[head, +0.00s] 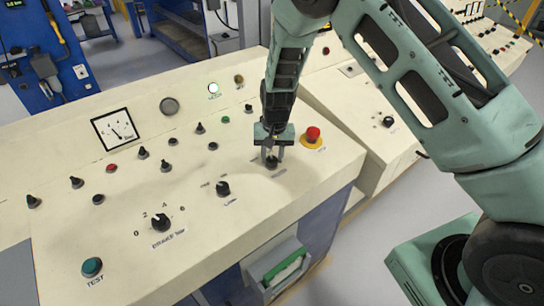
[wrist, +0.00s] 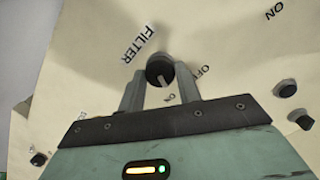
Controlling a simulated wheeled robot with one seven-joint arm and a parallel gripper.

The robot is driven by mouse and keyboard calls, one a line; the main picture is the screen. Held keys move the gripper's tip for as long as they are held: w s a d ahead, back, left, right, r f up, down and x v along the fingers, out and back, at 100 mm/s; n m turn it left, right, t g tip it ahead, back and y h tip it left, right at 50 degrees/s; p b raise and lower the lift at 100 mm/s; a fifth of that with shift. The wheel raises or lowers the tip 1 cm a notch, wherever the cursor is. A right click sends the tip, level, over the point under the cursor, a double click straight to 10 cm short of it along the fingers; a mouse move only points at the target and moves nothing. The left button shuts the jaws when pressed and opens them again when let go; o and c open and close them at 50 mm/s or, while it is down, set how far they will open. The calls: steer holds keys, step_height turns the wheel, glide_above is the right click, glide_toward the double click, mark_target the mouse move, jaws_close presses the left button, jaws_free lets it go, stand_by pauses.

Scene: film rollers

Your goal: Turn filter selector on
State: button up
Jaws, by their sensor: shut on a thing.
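The filter selector (wrist: 158,68) is a round black knob with a pale pointer line, set in the cream panel beside the printed word FILTER in the wrist view. OFF and ON labels are printed around it. The pointer line runs down toward the label nearest the gripper. My gripper (wrist: 160,88) is shut on the knob, one finger on each side of it. In the head view, my gripper (head: 272,155) reaches down onto the knob (head: 271,163) near the panel's right end. The fingers partly hide the knob there.
A red emergency button (head: 313,134) on a yellow base stands close to the right of my gripper. Another black selector (head: 223,189) lies to the left, and a brake selector (head: 161,222) farther left. A green handle (head: 285,264) is on the console front below.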

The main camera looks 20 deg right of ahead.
mark_target(277, 158)
steer(key=shift+w+m, duration=0.1)
steer(key=shift+m, duration=0.5)
steer(key=shift+r+m, duration=0.1)
steer(key=shift+m, duration=0.2)
steer(key=o, duration=1)
steer(key=shift+c, duration=0.2)
step_height(277, 158, up, 17)
steer(key=d+b, duration=0.1)
steer(key=b, duration=0.2)
steer(key=shift+d+r, duration=0.15)
steer(key=shift+d, duration=0.05)
steer(key=s+a+r+n, duration=0.1)
steer(key=s+a+n, duration=0.2)
steer(key=s, duration=0.4)
steer(key=s+a+r+n+y, duration=0.1)
steer(key=s+a+n, duration=0.15)
steer(key=s, duration=0.45)
steer(key=s+a+r+n, duration=0.1)
steer(key=s+a+n, duration=0.1)
steer(key=s+a, duration=0.35)
steer(key=s+d+n, duration=0.1)
steer(key=s+n, duration=0.1)
steer(key=s, duration=0.5)
steer(key=s+d+f+n+h, duration=0.1)
steer(key=s+d+n, duration=0.1)
steer(key=s, duration=0.5)
steer(key=shift+f+n, duration=0.2)
steer(key=shift+n, duration=0.55)
